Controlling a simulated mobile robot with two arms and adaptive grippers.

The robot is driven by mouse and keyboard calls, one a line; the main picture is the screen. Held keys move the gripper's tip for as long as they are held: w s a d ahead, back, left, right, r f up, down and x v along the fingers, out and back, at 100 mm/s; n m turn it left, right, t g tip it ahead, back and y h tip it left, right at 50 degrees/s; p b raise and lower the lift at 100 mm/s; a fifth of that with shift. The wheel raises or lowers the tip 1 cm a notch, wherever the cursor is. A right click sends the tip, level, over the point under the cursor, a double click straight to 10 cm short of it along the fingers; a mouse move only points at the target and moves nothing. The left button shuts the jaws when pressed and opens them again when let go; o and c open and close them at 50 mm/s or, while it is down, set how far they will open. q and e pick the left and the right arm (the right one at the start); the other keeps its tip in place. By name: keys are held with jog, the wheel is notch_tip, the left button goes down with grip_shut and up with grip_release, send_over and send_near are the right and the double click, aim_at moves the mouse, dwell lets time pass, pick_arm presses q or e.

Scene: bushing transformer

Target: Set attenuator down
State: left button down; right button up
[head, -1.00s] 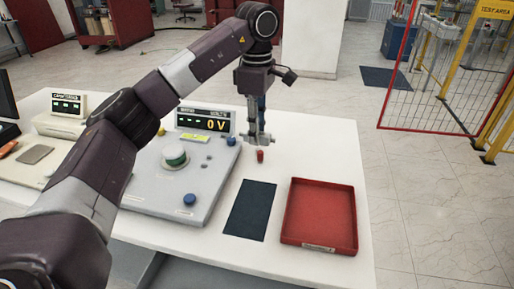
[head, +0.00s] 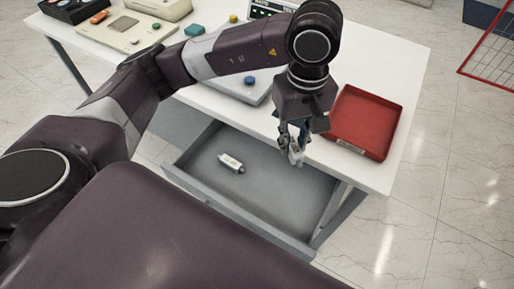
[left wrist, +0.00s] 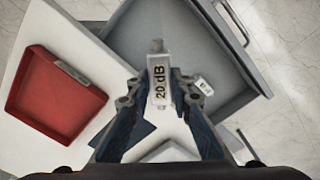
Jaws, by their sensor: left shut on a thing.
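My left gripper (head: 291,150) is shut on the attenuator (left wrist: 159,82), a small silver-grey block marked "20 dB" with a narrow connector end. In the left wrist view it sits between the two fingertips. In the head view the gripper points down over the rear right part of the open grey drawer (head: 285,205), by the table's front edge. A second small whitish labelled piece (head: 231,163) lies on the drawer floor, left of the gripper; it also shows in the left wrist view (left wrist: 204,86). My right gripper is not in view.
A red tray (head: 367,122) stands on the white table (head: 405,60) right of the gripper. The grey console (head: 235,88) is partly behind my arm. Much of the drawer floor is bare.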

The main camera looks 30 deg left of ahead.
pick_arm(q)
jog(key=shift+s+d+f, duration=0.1)
jog(key=shift+s+f, duration=0.15)
jog(key=shift+s, duration=0.25)
jog(key=shift+s+d+f, duration=0.1)
jog(key=shift+s+f, duration=0.1)
jog(key=shift+s, duration=0.25)
notch_tip(320, 180, down, 8)
jog(key=p, duration=0.3)
send_over(282, 195)
notch_tip(282, 195, down, 7)
jog(key=shift+r, duration=0.15)
notch_tip(282, 195, down, 4)
jog(key=shift+p, duration=0.65)
jog(key=shift+f, duration=0.4)
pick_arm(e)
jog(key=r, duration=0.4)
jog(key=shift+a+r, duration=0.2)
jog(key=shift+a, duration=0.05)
